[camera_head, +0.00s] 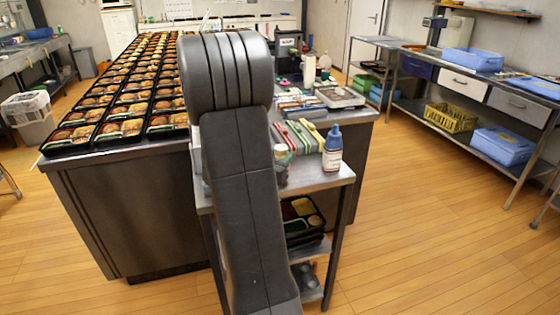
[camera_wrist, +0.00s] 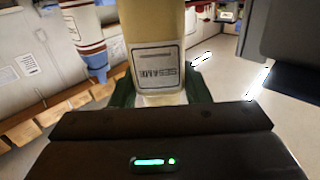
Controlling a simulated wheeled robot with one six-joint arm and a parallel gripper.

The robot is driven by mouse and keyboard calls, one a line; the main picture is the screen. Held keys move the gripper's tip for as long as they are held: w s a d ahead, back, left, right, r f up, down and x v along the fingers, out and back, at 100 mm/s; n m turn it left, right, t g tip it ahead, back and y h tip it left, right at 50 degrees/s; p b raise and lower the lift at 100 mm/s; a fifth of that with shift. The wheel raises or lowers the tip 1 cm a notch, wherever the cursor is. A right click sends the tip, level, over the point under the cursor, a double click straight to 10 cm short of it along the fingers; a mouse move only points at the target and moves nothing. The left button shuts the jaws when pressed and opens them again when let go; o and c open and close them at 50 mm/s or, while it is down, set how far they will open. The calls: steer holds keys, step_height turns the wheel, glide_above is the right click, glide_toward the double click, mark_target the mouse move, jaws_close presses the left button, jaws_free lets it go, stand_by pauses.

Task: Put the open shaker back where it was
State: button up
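In the wrist view a shaker (camera_wrist: 155,28) with pale tan contents and a label reading SESAME stands between the green fingers of my gripper (camera_wrist: 162,92). The fingers lie close against both its sides, and the gripper looks shut on it. The picture appears inverted, with the label upside down. The shaker's top end is pale, and its opening is not clear. In the head view my arm hides the gripper. A small jar (camera_head: 282,166) shows partly beside the arm on the small steel table (camera_head: 312,182); I cannot tell whether it is the held shaker.
A blue-capped bottle (camera_head: 332,148) stands on the table's right side; it also shows in the wrist view (camera_wrist: 85,32), near the shaker. Coloured utensils (camera_head: 300,136) lie behind it. Filled bento trays (camera_head: 70,138) cover the counter at left. Floor at right is free.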

steer(key=shift+f, duration=0.45)
steer(key=shift+f, duration=0.2)
steer(key=o, duration=0.6)
steer(key=shift+c, duration=0.2)
steer(key=shift+r, duration=0.2)
steer(key=v, duration=1.2)
